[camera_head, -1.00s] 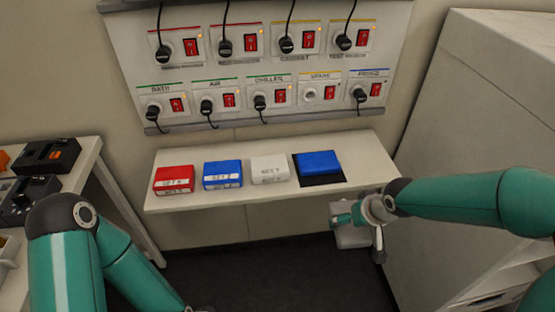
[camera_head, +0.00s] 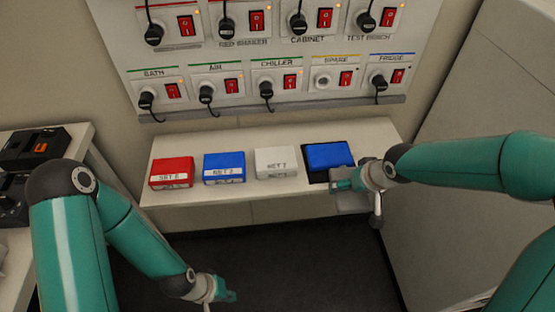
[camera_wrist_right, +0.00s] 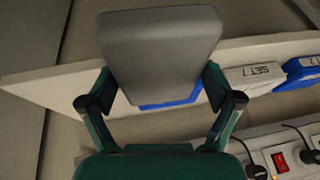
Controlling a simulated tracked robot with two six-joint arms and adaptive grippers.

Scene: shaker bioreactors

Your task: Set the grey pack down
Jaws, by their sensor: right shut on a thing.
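The grey pack (camera_wrist_right: 160,45) fills the upper middle of the right wrist view, between the fingers of my right gripper (camera_wrist_right: 158,88). In the head view my right gripper (camera_head: 345,184) is shut on the grey pack (camera_head: 352,204) at the shelf's front right edge; the gripper partly hides it. I cannot tell whether the pack touches the shelf (camera_head: 220,191). A blue pack (camera_head: 328,155) lies on a black pad (camera_head: 316,176) just behind the gripper. My left gripper (camera_head: 224,295) hangs low over the dark floor, too small to read its fingers.
A red pack (camera_head: 171,170), another blue pack (camera_head: 224,166) and a white pack (camera_head: 276,161) stand in a row on the shelf. A panel of switches and plugs (camera_head: 265,85) hangs above. A pale cabinet (camera_head: 455,110) stands at the right. A side table (camera_head: 83,145) holds dark devices.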

